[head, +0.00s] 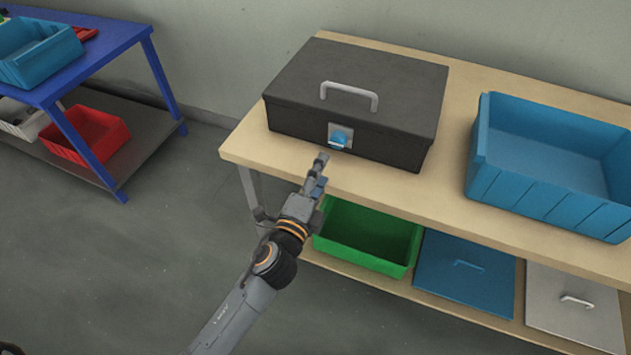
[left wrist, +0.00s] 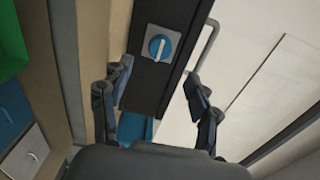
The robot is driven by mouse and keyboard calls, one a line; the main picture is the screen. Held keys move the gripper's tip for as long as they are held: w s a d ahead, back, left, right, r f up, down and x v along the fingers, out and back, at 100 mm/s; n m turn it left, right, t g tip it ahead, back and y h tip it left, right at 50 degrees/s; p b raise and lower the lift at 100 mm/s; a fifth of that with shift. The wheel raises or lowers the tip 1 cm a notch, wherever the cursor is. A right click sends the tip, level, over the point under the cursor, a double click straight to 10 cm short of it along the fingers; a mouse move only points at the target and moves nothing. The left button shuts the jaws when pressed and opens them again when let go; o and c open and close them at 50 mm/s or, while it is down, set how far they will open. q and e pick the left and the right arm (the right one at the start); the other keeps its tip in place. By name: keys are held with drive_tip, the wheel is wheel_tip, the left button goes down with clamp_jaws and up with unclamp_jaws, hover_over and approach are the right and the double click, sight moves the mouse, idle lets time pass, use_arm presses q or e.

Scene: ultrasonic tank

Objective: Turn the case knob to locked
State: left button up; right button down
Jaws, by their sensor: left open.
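A dark grey case (head: 355,95) with a light handle on its lid stands on the wooden bench. Its blue knob (head: 340,138) sits on a pale square plate on the front face. In the left wrist view the knob (left wrist: 159,47) shows a white pointer line, tilted a little from the picture's vertical. My left gripper (head: 318,170) is just in front of and below the knob, apart from it. In the left wrist view its fingers (left wrist: 155,95) are spread and hold nothing. My right gripper is not in view.
A blue bin (head: 480,165) stands right of the case on the bench (head: 445,190). A green bin (head: 325,245) and lidded boxes are on the shelf below. A blue-framed table (head: 150,50) stands at the left. The floor between is clear.

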use_arm(q)
drive_tip(key=shift+v, duration=1.45)
drive_tip(key=s+a+f+n+g+y, duration=0.1)
drive_tip(key=s+a+f+n+g, duration=0.15)
drive_tip(key=f, duration=0.75)
drive_tip(key=s+a+f+n+g+y, duration=0.1)
drive_tip(key=a+f+n+g, duration=0.15)
drive_tip(key=f, duration=0.85)
drive_tip(key=s+a+f+n+g+y, duration=0.1)
drive_tip(key=s+a+f+n+g, duration=0.15)
drive_tip(key=s+f, duration=0.4)
drive_tip(key=s+a+f+n+g+y, duration=0.1)
drive_tip(key=s+a+f+n, duration=0.2)
drive_tip(key=f, duration=0.6)
drive_tip(key=s+a+f+n+g, duration=0.2)
drive_tip(key=s+f, duration=0.3)
drive_tip(key=s, duration=0.4)
drive_tip(key=s+a+f+n+g+y, duration=0.1)
drive_tip(key=s+a+f+n+g, duration=0.2)
drive_tip(key=s, duration=0.7)
drive_tip(key=s+a+f+n+g+p, duration=0.1)
drive_tip(key=s+a+f+n+g, duration=0.1)
drive_tip(key=s+a+f+n, duration=0.2)
drive_tip(key=s+f, duration=0.3)
drive_tip(key=s, duration=0.3)
drive_tip(key=shift+a+g+y, duration=0.2)
drive_tip(key=shift+g+y, duration=0.1)
drive_tip(key=shift+g, duration=0.05)
drive_tip(key=shift+f, duration=0.15)
